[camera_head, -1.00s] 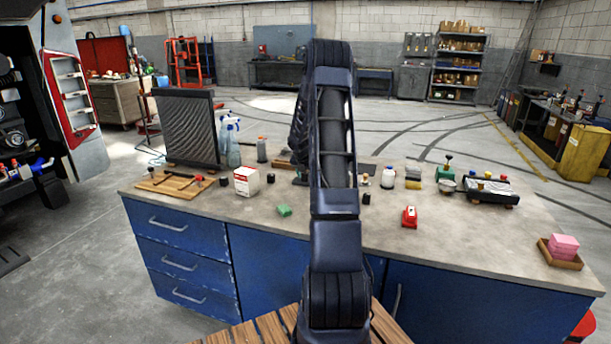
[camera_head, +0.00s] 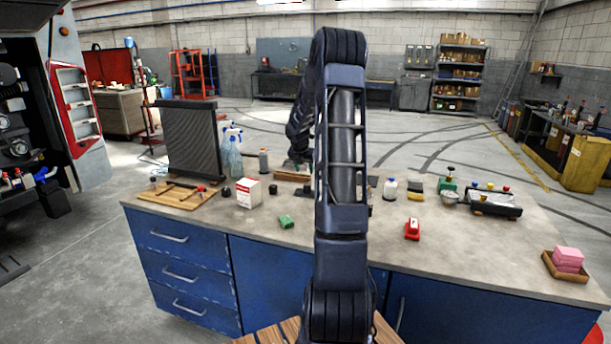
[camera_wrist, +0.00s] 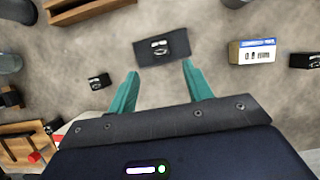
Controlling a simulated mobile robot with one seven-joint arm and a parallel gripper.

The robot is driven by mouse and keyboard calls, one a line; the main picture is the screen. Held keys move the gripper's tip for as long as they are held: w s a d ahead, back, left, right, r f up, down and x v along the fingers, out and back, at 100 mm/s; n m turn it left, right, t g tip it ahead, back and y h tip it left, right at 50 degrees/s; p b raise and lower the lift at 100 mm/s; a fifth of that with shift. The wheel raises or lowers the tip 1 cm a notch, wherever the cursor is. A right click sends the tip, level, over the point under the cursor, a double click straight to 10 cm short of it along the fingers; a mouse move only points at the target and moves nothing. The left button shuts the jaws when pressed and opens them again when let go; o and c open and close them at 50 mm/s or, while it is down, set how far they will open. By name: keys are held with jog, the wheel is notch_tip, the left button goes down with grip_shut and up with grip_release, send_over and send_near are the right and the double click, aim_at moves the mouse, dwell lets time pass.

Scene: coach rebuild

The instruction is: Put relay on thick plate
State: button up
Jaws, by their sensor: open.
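My gripper (camera_wrist: 160,82) is open and empty, its two teal fingers pointing at a dark rectangular block (camera_wrist: 162,47) on the bench. The block carries a white mark and a ring shape on its face, and lies just beyond the fingertips, between their lines. A smaller black block (camera_wrist: 98,81) with similar markings lies to its left; it also shows in the head view (camera_head: 272,189). I cannot tell for certain which of these is the relay or the thick plate. In the head view my arm hides part of the bench.
A blue and white box (camera_wrist: 252,52) and another black item (camera_wrist: 304,61) lie right of the dark block. The bench's front right is mostly clear.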

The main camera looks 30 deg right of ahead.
jog(key=s+a+r+m, duration=1.2)
jog(key=s+a+r, duration=0.35)
jog(key=s, duration=0.35)
jog(key=s+a+m+y, duration=0.1)
jog(key=s+a+m, duration=0.2)
jog(key=s+m, duration=0.2)
jog(key=s+a+m+t+y, duration=0.1)
jog(key=s+a+m, duration=0.2)
jog(key=s, duration=0.9)
jog(key=s+a+m+y, duration=0.1)
jog(key=s+a+m, duration=0.2)
jog(key=s+m, duration=0.4)
jog(key=shift+s+a+r, duration=0.3)
jog(key=shift+s+r, duration=0.15)
jog(key=shift+s, duration=0.35)
